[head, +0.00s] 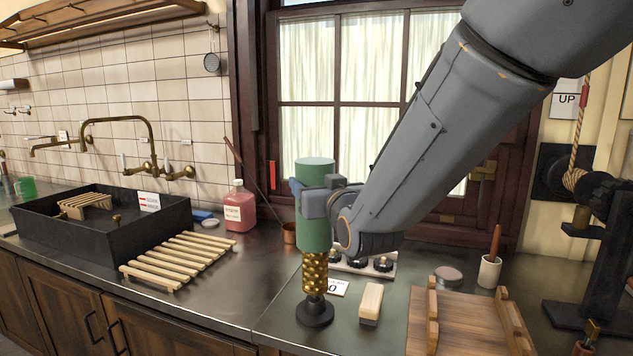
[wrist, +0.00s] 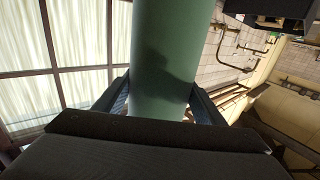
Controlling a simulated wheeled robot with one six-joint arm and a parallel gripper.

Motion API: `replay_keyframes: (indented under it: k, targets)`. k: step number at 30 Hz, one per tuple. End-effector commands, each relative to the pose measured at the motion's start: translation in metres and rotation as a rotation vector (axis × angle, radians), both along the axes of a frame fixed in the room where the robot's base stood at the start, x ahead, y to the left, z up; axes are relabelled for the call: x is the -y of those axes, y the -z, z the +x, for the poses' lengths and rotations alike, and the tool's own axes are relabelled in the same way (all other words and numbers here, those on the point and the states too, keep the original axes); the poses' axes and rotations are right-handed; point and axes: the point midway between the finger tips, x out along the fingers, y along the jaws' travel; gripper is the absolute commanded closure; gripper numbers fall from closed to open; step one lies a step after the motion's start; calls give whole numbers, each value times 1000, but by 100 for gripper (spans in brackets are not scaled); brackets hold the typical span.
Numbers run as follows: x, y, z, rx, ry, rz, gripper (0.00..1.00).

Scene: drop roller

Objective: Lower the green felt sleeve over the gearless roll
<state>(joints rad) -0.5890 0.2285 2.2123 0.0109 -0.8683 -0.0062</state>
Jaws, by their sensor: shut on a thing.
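The green felt sleeve (head: 314,232) is an upright cylinder in the head view. My gripper (head: 318,203) is shut on its side at about mid-height. The sleeve also fills the middle of the wrist view (wrist: 172,60), between my two fingers (wrist: 160,98). A brass, bumpy roll (head: 315,274) stands upright on a round black base (head: 315,311), and no gear shows on it. The sleeve is in line above it, its lower edge at the roll's upper visible part. The roll's top is hidden, so I cannot tell how far the sleeve surrounds it.
A card (head: 338,288) and a wooden block (head: 371,303) lie close right of the base. A holder with dark knobs (head: 383,265) is behind. A wooden tray (head: 455,325) stands farther right. A slatted rack (head: 180,260) and black sink (head: 103,240) are left.

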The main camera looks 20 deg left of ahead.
Motion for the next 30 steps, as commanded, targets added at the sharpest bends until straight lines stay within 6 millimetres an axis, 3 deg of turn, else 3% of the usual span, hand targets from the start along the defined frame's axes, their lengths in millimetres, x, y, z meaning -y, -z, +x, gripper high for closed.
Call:
replay_keyframes:
  k: [30]
  targets:
    - [-1, 76, 0, 1, -1, 1, 62]
